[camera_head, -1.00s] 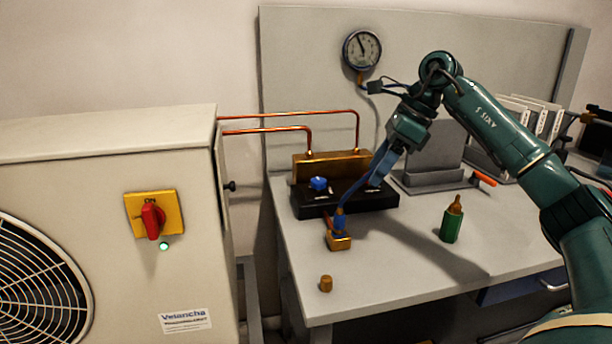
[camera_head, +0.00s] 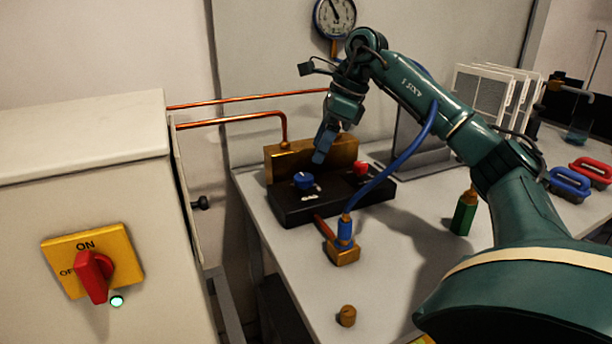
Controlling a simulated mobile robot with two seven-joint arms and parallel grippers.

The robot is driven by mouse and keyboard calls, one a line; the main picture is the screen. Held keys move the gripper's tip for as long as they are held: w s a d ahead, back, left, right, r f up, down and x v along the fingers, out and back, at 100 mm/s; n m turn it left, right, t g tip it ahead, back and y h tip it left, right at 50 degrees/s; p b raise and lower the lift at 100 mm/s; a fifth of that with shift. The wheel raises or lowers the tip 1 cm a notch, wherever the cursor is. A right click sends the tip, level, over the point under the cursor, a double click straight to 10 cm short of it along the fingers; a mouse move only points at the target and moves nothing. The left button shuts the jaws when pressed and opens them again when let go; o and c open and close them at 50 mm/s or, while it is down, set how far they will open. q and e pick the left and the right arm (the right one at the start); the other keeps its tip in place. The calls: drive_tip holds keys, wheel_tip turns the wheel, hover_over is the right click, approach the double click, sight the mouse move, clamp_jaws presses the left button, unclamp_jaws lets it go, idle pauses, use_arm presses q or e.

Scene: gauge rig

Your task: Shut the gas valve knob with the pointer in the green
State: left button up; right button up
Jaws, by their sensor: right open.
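A black valve block (camera_head: 290,211) stands on the bench with a blue knob (camera_head: 303,180) at its left and a red knob (camera_head: 361,168) at its right. Neither shows clearly as the gas valve by its label, which is too small to read. The round gauge (camera_head: 334,18) is on the back panel, cut by the top edge. Its dark pointer leans up and slightly left; I cannot make out a green zone. My right gripper (camera_head: 319,157) is open, pointing down, just above and right of the blue knob, apparently apart from it. My left gripper is out of view.
A blue hose (camera_head: 392,170) runs across to a brass fitting (camera_head: 343,251) in front of the block. A small brass cap (camera_head: 347,316) and a green bottle (camera_head: 464,214) stand on the bench. The cabinet with a red switch (camera_head: 95,276) is at left.

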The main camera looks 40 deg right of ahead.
sight(305, 176)
drive_tip(key=b+x, duration=0.1)
drive_tip(key=x, duration=0.6)
drive_tip(key=shift+w+f, duration=0.1)
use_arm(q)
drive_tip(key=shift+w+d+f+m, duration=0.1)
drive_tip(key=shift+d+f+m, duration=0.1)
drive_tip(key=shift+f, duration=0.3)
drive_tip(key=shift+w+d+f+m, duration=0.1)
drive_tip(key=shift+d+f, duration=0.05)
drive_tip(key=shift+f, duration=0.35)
use_arm(e)
drive_tip(key=shift+c, duration=0.5)
